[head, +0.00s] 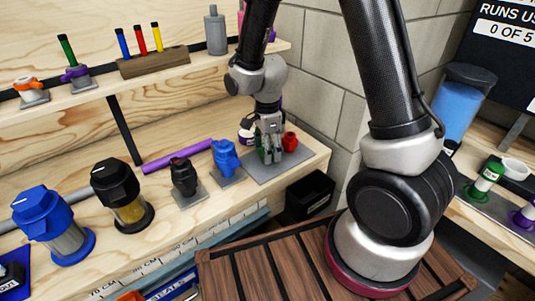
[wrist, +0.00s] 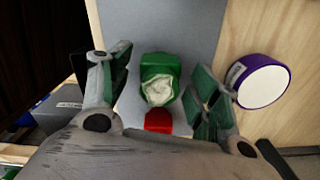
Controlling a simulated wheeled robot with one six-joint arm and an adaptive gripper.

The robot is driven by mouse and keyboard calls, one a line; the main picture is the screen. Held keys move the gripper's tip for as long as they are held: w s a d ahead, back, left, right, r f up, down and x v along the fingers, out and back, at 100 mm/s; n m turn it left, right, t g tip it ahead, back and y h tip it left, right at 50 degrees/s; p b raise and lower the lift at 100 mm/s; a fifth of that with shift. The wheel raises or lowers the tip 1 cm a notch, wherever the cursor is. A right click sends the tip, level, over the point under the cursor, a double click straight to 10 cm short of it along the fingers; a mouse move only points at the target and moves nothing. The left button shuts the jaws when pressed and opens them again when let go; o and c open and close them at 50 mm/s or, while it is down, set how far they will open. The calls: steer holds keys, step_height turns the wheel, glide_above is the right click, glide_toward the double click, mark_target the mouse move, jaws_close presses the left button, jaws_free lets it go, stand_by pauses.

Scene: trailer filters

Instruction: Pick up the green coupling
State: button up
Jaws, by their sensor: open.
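The green coupling (wrist: 160,70) stands on a grey plate in the wrist view, with a pale, crumpled-looking patch in its face. My gripper (wrist: 160,88) is open, with one finger to the left of the coupling and one to the right. Gaps show on both sides, and the fingers do not appear to touch it. In the head view my gripper (head: 270,157) points down over the grey plate at the bench's right end; its fingers largely hide the green coupling there.
A red part (head: 290,141) stands close beside my gripper. A purple roll with a white face (wrist: 263,82) is to the right in the wrist view. A blue fitting (head: 225,158), a black fitting (head: 184,177) and a purple rod (head: 180,156) are further left. The shelf (head: 60,92) is above.

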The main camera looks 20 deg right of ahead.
steer(key=c, duration=1.1)
